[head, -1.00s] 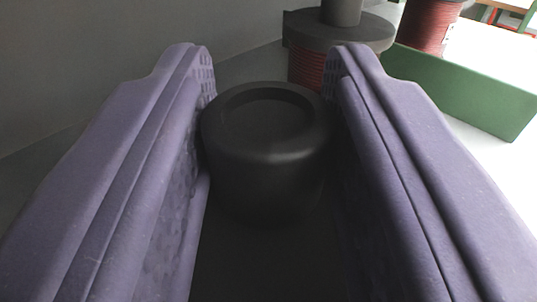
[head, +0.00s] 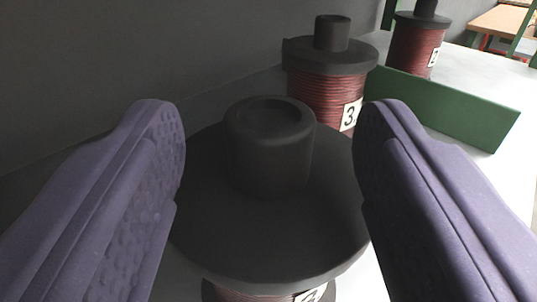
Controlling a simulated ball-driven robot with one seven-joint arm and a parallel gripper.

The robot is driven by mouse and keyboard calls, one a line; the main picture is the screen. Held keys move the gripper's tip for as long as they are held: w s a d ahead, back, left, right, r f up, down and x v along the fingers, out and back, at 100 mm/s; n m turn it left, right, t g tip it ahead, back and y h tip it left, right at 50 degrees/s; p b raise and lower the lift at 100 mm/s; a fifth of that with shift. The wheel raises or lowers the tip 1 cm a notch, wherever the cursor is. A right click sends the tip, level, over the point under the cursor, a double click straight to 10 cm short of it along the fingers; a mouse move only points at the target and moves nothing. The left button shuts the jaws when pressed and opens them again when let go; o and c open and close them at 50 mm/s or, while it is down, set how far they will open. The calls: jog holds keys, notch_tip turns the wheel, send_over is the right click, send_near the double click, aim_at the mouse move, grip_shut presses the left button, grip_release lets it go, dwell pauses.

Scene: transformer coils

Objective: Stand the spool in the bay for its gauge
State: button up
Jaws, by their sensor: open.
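A spool (head: 205,215) stands upright just ahead of and below my gripper. It has a wide dark top flange, a dark round knob on top and reddish wire; a white label shows partly at the bottom edge, its number cut off. My gripper (head: 270,135) is open, its two purple fingers to the left and right of the knob with clear gaps on both sides. A second spool (head: 325,95) with red wire and a label starting with "3" stands behind. A third spool (head: 415,48) stands farther back right, its label too small to read.
A low green divider (head: 450,108) runs beside the second spool, between it and the third. A grey wall (head: 130,60) is at the left and back. Pale bare surface (head: 480,180) lies at the right. A wooden-topped bench (head: 505,22) shows far off.

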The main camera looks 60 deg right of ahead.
jog(key=p+v, duration=0.1)
jog(key=v, duration=0.8)
jog(key=shift+a, duration=0.15)
